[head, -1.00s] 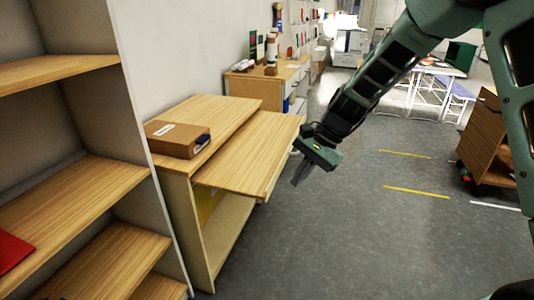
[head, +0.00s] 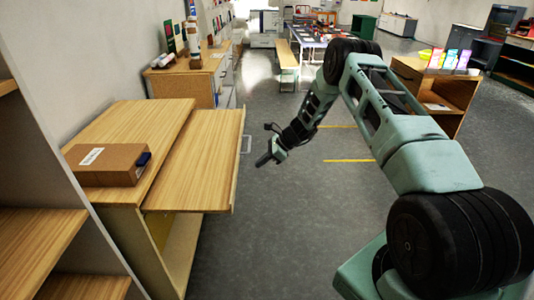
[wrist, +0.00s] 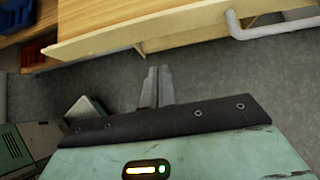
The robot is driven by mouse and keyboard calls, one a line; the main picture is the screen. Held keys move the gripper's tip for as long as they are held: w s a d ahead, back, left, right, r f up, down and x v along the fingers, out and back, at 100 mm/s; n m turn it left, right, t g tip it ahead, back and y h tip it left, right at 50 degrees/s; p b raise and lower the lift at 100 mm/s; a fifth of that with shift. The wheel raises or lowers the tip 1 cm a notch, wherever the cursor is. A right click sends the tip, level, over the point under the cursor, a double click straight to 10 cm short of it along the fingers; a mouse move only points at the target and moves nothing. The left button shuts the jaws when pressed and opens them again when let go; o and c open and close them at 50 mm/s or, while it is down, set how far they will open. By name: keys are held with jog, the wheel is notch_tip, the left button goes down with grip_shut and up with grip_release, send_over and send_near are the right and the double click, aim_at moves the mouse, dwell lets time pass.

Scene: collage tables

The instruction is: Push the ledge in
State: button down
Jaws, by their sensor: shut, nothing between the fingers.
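The ledge (head: 205,158) is a pale wooden board that sticks out to the right from the wooden cabinet (head: 130,125) in the head view. In the wrist view the ledge (wrist: 130,25) spans the top, its front edge facing me. My gripper (head: 263,160) is shut and empty, a little to the right of the ledge's front edge and apart from it. In the wrist view my gripper (wrist: 156,88) points at the ledge with floor showing around its fingers.
A brown box (head: 107,165) lies on the cabinet top. A shelf unit (head: 35,225) stands at the near left. A grey handle-like bar (wrist: 270,28) shows at the wrist view's upper right. A wooden cart (head: 437,95) stands at the right; grey floor is clear between.

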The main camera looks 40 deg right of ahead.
jog(key=w+a+f+p, duration=0.2)
jog(key=w+a, duration=0.1)
jog(key=a, duration=0.2)
jog(key=shift+w+a+f, duration=0.2)
jog(key=shift+w+f, duration=0.05)
jog(key=shift+w, duration=0.05)
